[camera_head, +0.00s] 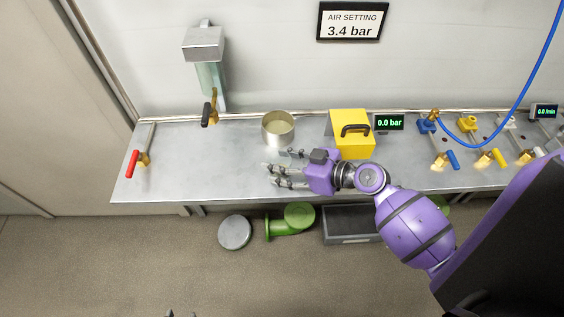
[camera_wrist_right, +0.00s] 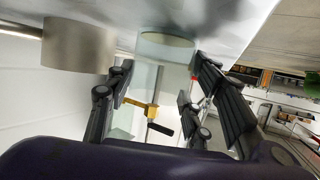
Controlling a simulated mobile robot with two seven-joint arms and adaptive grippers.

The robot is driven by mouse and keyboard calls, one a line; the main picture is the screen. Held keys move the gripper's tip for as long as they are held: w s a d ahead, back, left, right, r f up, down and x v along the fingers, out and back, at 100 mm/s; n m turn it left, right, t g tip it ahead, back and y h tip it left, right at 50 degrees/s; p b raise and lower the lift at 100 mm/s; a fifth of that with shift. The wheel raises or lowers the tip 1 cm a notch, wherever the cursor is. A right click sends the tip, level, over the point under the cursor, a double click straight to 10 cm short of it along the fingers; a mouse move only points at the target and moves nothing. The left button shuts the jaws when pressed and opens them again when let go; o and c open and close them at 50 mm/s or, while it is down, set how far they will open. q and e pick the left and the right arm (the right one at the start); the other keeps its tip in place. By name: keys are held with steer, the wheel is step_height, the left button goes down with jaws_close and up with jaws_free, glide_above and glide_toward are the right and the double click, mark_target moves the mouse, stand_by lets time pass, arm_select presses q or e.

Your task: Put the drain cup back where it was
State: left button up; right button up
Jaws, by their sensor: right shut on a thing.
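My right gripper (camera_head: 285,172) reaches over the front of the bench from the right. In the right wrist view a clear, pale cup, which I take for the drain cup (camera_wrist_right: 158,48), shows between the fingers (camera_wrist_right: 163,75), and the gripper is shut on it. In the head view the cup is hardly visible among the fingers. A filter unit with a grey head (camera_head: 203,43) and clear bowl (camera_head: 210,78) is on the wall; a brass drain valve with a black handle (camera_head: 209,113) is below it. Only small dark tips at the bottom edge may be my left gripper (camera_head: 185,314).
A metal pot (camera_head: 278,142) stands behind my right gripper, beside a yellow box (camera_head: 352,147) with a dark handle. A red-handled valve (camera_head: 133,162) is at the left end. The bench between it and my right gripper (camera_head: 200,165) is clear.

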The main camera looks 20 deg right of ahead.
steer(key=shift+f, duration=0.15)
steer(key=o, duration=1.4)
arm_select(q)
steer(key=shift+s+d+f, duration=0.1)
steer(key=shift+s+f, duration=0.15)
steer(key=shift+w, duration=0.1)
arm_select(e)
steer(key=shift+r, duration=0.25)
steer(key=v, duration=0.2)
steer(key=b+v, duration=0.1)
steer(key=v, duration=0.1)
steer(key=shift+s+d+f, duration=0.1)
steer(key=shift+s+f, duration=0.05)
steer(key=shift+f, duration=0.2)
steer(key=b+v, duration=0.1)
steer(key=v, duration=0.6)
steer(key=shift+r, duration=0.25)
arm_select(q)
steer(key=shift+s+a+f, duration=0.15)
steer(key=shift+f, duration=0.3)
steer(key=shift+s+a+f, duration=0.1)
steer(key=shift+a+f, duration=0.05)
steer(key=shift+f, duration=0.3)
arm_select(e)
steer(key=shift+s+d+r, duration=0.2)
